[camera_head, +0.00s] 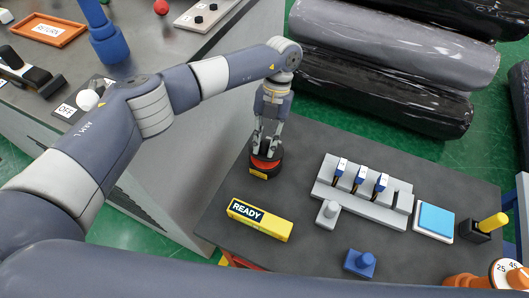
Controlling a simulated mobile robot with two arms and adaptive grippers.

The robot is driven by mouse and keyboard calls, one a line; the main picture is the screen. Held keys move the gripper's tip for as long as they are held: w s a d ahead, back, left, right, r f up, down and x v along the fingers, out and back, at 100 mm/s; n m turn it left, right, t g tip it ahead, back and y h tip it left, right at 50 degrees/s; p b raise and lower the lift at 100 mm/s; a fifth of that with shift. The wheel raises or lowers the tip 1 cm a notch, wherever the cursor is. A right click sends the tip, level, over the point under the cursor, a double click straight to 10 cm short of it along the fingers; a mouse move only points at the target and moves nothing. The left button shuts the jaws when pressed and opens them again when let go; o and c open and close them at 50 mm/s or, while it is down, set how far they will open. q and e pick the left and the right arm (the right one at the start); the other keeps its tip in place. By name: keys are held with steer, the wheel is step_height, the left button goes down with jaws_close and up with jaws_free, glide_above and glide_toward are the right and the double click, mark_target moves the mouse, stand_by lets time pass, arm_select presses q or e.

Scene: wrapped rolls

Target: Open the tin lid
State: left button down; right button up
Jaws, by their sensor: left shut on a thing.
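A small round tin (262,173) stands upright near the far left corner of the dark table. Its side is dark with a yellow label, and a red band (265,163) shows around its upper part. The fingers hide much of that top, and I cannot tell whether the lid is apart from the body. My right gripper is not in view.
Black-wrapped rolls (380,90) lie behind. A grey counter (190,100) stands left.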

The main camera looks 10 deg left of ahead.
arm_select(q)
steer(key=g+b, duration=0.1)
steer(key=b, duration=0.1)
steer(key=shift+w+f+b, duration=0.1)
steer(key=shift+w+b, duration=0.25)
steer(key=shift+b, duration=0.05)
steer(key=shift+d+g+y+b, duration=0.1)
steer(key=shift+g+y+b, duration=0.2)
steer(key=shift+b, duration=0.5)
steer(key=shift+w+r+g, duration=0.1)
steer(key=shift+r+g, duration=0.1)
steer(key=shift+g, duration=0.1)
steer(key=shift+w+d+r, duration=0.1)
steer(key=shift+w+r, duration=0.3)
steer(key=shift+r, duration=0.2)
